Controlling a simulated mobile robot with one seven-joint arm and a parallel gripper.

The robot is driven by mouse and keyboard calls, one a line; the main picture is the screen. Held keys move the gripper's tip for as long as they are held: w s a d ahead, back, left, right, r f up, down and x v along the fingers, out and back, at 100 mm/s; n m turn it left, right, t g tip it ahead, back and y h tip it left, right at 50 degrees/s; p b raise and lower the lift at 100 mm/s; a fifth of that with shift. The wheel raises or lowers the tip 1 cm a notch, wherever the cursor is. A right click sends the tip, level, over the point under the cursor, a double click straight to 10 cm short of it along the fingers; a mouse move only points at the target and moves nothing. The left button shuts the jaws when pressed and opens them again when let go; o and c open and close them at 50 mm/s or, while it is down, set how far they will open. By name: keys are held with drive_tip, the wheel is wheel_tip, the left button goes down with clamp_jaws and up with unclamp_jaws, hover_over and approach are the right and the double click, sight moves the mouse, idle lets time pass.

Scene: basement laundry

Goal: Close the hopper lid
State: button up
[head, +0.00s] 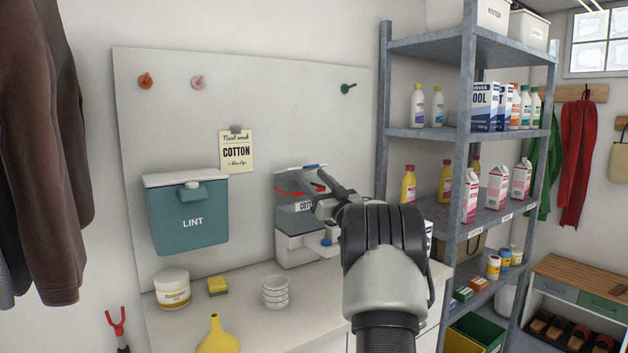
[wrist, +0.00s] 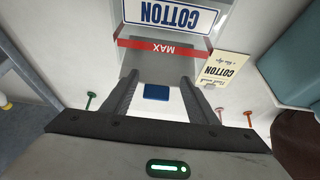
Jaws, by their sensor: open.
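The hopper (head: 287,222) is a grey and white dispenser on the wall panel above the counter, with a COTTON label and red MAX marking. A blue tab (head: 312,167) is at its top edge and a blue part (head: 326,242) is low on its front. In the wrist view the hopper (wrist: 165,62) appears upside down, with a blue tab (wrist: 157,92) in the gap between my fingers. The lid appears raised, but its exact angle is unclear. My gripper (wrist: 160,78) is open and empty at the hopper's upper front. In the head view my gripper (head: 322,192) partly hides the hopper.
A teal LINT bin (head: 190,225) hangs left of the hopper. White stacked cups (head: 276,292), a yellow funnel (head: 217,338), a yellow sponge (head: 217,285) and a tub (head: 172,289) stand on the counter. A metal shelf (head: 462,133) with bottles and cartons rises on the right.

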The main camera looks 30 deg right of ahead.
drive_tip(key=v, duration=1.7)
drive_tip(key=shift+s+p, duration=0.2)
drive_tip(key=shift+p, duration=0.25)
